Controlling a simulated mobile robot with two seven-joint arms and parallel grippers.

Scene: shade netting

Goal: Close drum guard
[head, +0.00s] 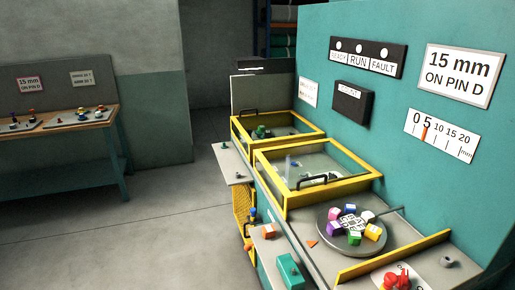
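Two yellow-framed guards with clear panels stand in a row on the machine along the teal wall. The nearer guard (277,182) has a black handle (318,179) at its near edge, and pale parts show dimly through its panel. The farther guard (311,137) has a black handle (249,111) at its far left, with a dark green part (262,132) inside. I cannot tell which one is the drum guard, nor for certain whether either lid is fully down. Neither of my grippers is in view.
A round grey plate (337,244) with several coloured blocks lies in front of the nearer guard. A yellow rail (392,258) and red knobs (397,279) are at the near right. A workbench (62,124) stands at the left. The floor (150,225) between is clear.

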